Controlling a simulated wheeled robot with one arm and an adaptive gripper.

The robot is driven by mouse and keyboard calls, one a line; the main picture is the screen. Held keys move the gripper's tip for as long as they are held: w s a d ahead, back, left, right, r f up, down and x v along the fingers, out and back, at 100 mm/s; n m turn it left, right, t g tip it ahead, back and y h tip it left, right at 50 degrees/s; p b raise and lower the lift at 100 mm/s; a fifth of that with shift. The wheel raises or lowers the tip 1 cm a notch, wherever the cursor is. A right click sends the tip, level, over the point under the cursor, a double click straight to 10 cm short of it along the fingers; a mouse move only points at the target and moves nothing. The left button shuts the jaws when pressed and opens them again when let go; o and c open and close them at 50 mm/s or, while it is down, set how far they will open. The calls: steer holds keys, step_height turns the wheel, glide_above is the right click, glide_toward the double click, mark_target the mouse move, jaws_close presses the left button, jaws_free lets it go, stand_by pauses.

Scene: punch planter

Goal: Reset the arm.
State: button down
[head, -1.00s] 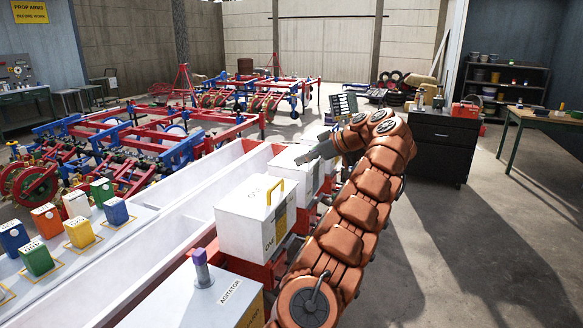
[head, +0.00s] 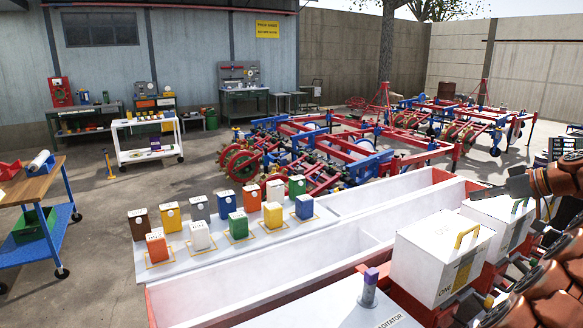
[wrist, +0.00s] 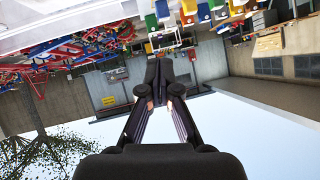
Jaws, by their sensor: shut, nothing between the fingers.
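My gripper (head: 490,192) is at the right edge of the head view, on the end of my orange segmented arm. It is shut and empty, pointing left above the white boxes. In the wrist view my gripper (wrist: 160,72) shows as dark fingers closed together, with nothing between them. The wrist view looks out upside down over the yard. Most of my arm is cut off by the right edge of the head view.
A white lidded box (head: 418,262) with a yellow handle stands below my gripper, beside a long white trough (head: 300,268). Coloured canisters stand in rows on a pale board (head: 185,262). A purple-topped agitator post (head: 369,290) stands in front. Red and blue machinery (head: 350,150) lies behind.

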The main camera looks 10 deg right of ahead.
steer(key=w+a+r+g+y, duration=0.1)
steer(key=w+a, duration=0.1)
steer(key=a, duration=0.4)
steer(key=w+a+r+g+y, duration=0.1)
steer(key=w+a, duration=0.1)
steer(key=a, duration=0.5)
steer(key=s+a+f+g+p, duration=0.1)
steer(key=s+a+g, duration=0.2)
steer(key=a, duration=0.9)
steer(key=s+a+f+g, duration=0.2)
steer(key=s+a+g, duration=0.15)
steer(key=a, duration=0.95)
steer(key=s+a+f+m+g+h+p, duration=0.15)
steer(key=s+a+f, duration=0.25)
steer(key=s, duration=0.4)
steer(key=s+a+f+g+h, duration=0.1)
steer(key=s+a+f+h, duration=0.15)
steer(key=s+a, duration=0.4)
steer(key=s+d+f+h, duration=0.2)
steer(key=s+f, duration=0.2)
steer(key=s, duration=0.4)
steer(key=s+d+f+m+g+h, duration=0.1)
steer(key=s+f, duration=0.3)
steer(key=s, duration=0.5)
steer(key=shift+d+f+h, duration=0.3)
steer(key=shift+d+h, duration=0.1)
steer(key=shift+d, duration=0.4)
